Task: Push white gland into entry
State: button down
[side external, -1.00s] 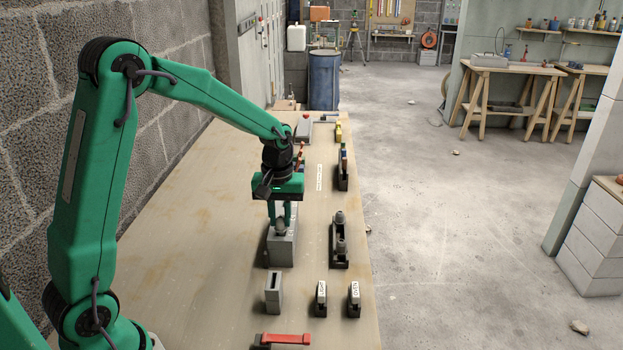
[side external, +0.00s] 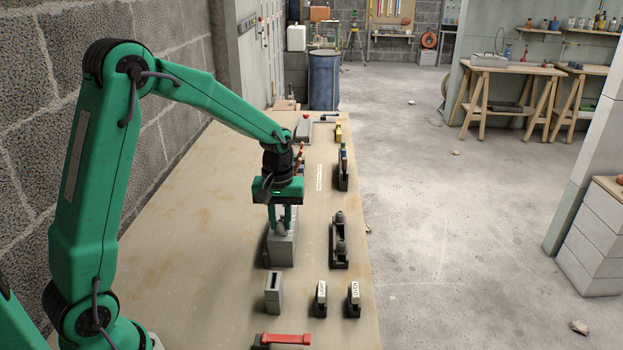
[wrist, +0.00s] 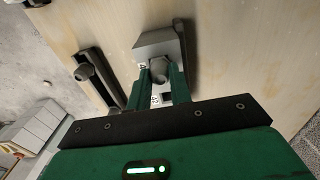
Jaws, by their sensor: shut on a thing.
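The fingers point down at a grey box (side external: 284,252) on the bench, and the gland is at the box's top. The box also shows in the wrist view (wrist: 152,44), with small labels near the fingers. The fingers and gland cover the entry, so I cannot tell how deep the gland sits.
A dark rack (side external: 340,262) with two grey glands stands right of the box. A slotted grey block (side external: 273,294), two small labelled blocks (side external: 321,298) (side external: 354,299) and a red-handled tool (side external: 286,339) are in front. The bench left of the box is clear.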

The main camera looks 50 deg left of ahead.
jog(key=shift+f, duration=0.1)
jog(key=c, duration=0.9)
grip_release()
jog(key=shift+c, duration=0.2)
jog(key=shift+r, duration=0.2)
jog(key=shift+r, duration=3.35)
jog(key=shift+s+d+r, duration=0.25)
jog(key=shift+s+r, duration=0.15)
jog(key=shift+r, duration=0.1)
jog(key=s+d+r+m+t, duration=0.2)
jog(key=s+d+r+m, duration=0.1)
jog(key=s, duration=0.6)
jog(key=s+d+r+m+t, duration=0.3)
jog(key=s+m, duration=0.3)
jog(key=s, duration=0.4)
jog(key=shift+s+d+r+t, duration=0.15)
jog(key=shift+d+r+t, duration=0.15)
jog(key=shift+r, duration=0.3)
